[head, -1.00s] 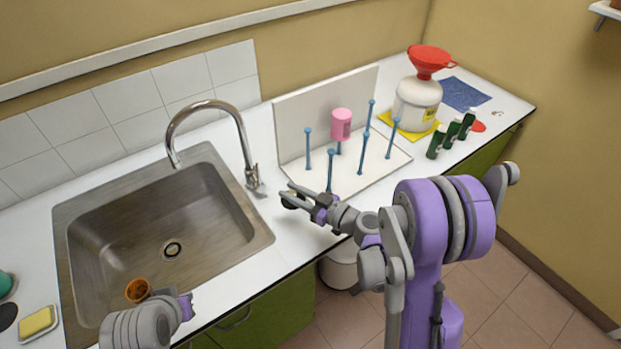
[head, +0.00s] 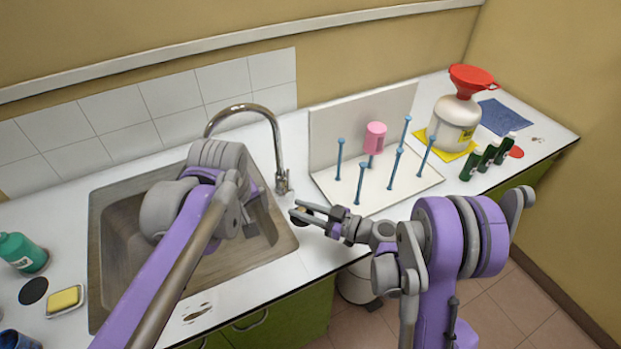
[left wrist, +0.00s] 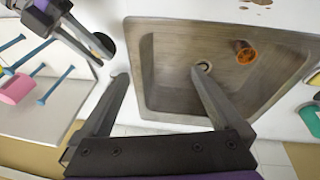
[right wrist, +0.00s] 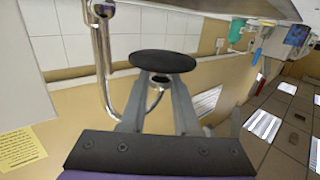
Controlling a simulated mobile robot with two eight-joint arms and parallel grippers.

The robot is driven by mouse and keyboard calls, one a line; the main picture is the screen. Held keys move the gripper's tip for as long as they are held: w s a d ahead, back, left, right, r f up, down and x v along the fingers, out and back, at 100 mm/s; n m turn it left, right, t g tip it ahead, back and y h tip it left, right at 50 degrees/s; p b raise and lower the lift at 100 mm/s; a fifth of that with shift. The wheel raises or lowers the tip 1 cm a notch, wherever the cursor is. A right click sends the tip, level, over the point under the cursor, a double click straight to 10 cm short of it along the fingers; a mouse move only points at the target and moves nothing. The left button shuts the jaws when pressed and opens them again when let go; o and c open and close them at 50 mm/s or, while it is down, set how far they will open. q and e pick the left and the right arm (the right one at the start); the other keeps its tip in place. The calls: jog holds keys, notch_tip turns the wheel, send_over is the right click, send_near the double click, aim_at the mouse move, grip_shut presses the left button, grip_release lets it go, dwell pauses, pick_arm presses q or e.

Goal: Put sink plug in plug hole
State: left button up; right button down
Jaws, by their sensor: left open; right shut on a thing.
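The sink plug (right wrist: 162,61), a black disc with a small knob, is held in my right gripper (right wrist: 157,84). In the head view my right gripper (head: 302,214) is over the counter just right of the sink. The plug (left wrist: 106,45) also shows at its fingertips in the left wrist view. The plug hole (left wrist: 205,66) is a round drain in the floor of the metal sink (left wrist: 180,95). My left arm hides the hole in the head view. My left gripper (left wrist: 156,72) is open and empty, with its fingers over the sink's edge and basin.
An orange cup (left wrist: 246,54) lies in the sink near the hole. The tap (head: 279,150) stands at the sink's back right. A yellow sponge (head: 64,299) lies left.

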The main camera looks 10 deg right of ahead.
pick_arm(q)
jog(key=w+d+n+g+y, duration=0.15)
jog(key=w+d+n, duration=0.5)
jog(key=d, duration=0.85)
jog(key=shift+m+g, duration=0.45)
jog(key=shift+m, duration=0.1)
jog(key=f, duration=0.3)
jog(key=w+a+f, duration=0.1)
jog(key=f, duration=0.3)
jog(key=w+f, duration=0.1)
jog(key=f, duration=0.3)
jog(key=shift+w+a+f, duration=0.15)
jog(key=shift+w+a, duration=0.05)
jog(key=shift+w, duration=0.05)
